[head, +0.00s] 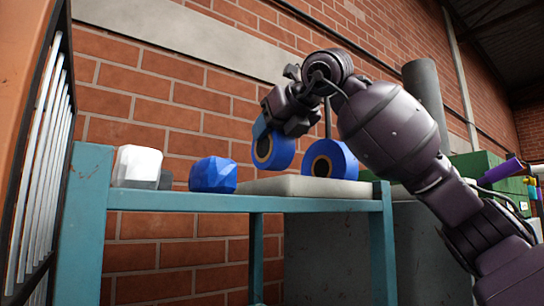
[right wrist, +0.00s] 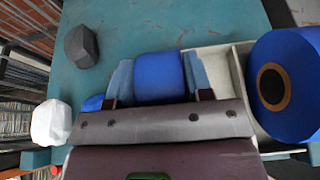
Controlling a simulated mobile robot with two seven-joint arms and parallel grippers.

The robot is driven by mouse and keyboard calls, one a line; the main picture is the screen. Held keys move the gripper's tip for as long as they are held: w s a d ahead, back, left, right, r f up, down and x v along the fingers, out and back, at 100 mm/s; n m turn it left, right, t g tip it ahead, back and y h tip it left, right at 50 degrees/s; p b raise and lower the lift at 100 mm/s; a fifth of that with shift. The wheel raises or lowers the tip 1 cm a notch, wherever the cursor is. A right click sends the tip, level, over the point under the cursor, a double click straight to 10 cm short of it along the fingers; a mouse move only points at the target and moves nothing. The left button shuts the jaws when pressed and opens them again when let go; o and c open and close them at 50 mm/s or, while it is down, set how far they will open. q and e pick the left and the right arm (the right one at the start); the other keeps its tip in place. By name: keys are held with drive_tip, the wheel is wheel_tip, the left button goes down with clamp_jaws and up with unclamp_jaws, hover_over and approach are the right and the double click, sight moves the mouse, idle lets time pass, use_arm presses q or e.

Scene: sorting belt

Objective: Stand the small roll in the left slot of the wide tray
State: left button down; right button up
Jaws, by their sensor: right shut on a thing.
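My right gripper (head: 270,130) is shut on the small blue roll (head: 274,150), with its pale blue fingers on either side. The roll also shows between the fingers in the right wrist view (right wrist: 158,78). It is on edge, its core facing the head camera, over the left part of the wide pale tray (head: 275,187). Its underside is close to the tray; I cannot tell whether they touch. The tray and its divider show partly in the right wrist view (right wrist: 240,72). The left slot is largely hidden by the gripper. My left gripper is not in view.
A larger blue roll (head: 330,158) stands on edge at the tray's right. Left of the tray on the teal table (head: 285,204) are a faceted blue lump (head: 213,175), a white lump (head: 138,166) and a dark grey lump (right wrist: 81,46). A brick wall stands behind.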

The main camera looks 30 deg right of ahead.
sight(272, 154)
drive_tip(key=shift+f, duration=2.4)
drive_tip(key=shift+a, duration=0.1)
drive_tip(key=shift+f, duration=0.15)
drive_tip(key=o, duration=1)
drive_tip(key=shift+s+r, duration=0.1)
drive_tip(key=shift+r, duration=0.2)
drive_tip(key=b+v, duration=0.2)
drive_tip(key=v, duration=1)
drive_tip(key=shift+f, duration=0.2)
